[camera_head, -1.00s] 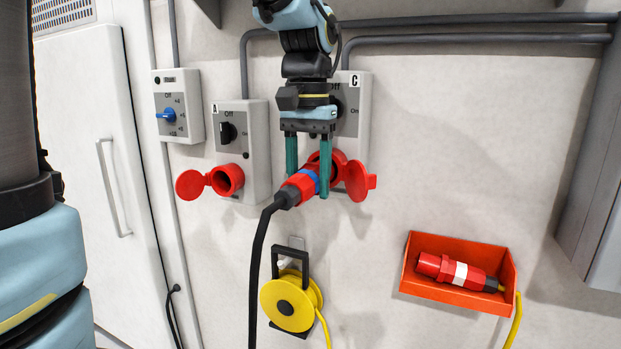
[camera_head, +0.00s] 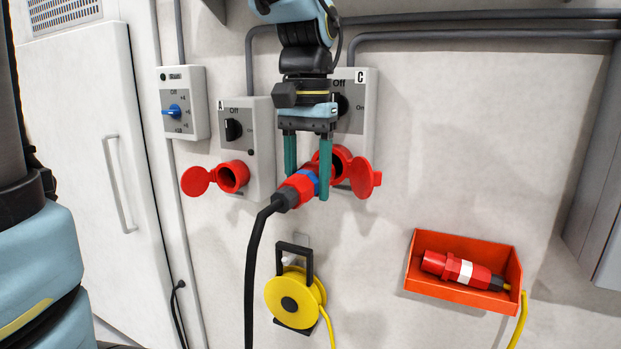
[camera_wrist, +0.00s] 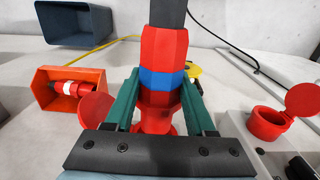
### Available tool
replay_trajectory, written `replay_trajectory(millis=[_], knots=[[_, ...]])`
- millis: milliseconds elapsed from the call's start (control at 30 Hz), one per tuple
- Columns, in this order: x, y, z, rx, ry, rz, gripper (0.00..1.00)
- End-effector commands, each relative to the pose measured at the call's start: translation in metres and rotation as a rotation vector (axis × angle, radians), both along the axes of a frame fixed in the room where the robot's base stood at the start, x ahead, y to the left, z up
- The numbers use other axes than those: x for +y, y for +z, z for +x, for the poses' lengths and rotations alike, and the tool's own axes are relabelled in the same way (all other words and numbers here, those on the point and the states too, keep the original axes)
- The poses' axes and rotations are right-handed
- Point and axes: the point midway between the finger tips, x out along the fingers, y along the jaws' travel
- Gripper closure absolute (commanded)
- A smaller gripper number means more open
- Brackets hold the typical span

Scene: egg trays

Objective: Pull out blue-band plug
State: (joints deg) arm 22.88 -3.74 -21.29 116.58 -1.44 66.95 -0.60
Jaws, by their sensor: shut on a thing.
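The blue-band plug (camera_head: 301,186) is red with a blue ring and a black cable hanging down. My gripper (camera_head: 308,180) is shut on it, with teal fingers on either side. The plug also shows in the wrist view (camera_wrist: 163,55), between the fingers (camera_wrist: 160,100). Its front end is at the red socket (camera_head: 340,160) of box C (camera_head: 354,108), whose lid (camera_head: 366,178) hangs open at the right. The fingers partly hide the joint, so I cannot tell how deep the plug sits.
Box A (camera_head: 262,150) at left has an empty red socket (camera_head: 233,177) with its lid open. A yellow cable reel (camera_head: 290,299) hangs below. An orange-red bin (camera_head: 410,267) at lower right holds a white-band plug (camera_head: 458,269).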

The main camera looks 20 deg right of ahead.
Motion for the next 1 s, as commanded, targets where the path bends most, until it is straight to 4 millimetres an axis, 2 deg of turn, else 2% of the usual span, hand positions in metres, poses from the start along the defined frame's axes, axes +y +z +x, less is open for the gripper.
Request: replay_trajectory(millis=[700, 1000], knots=[[0.028, 0.001, -0.03, -0.001, -0.001, -0.001, 1.0], [0.032, 0.0, -0.034, -0.001, -0.001, -0.001, 1.0]])
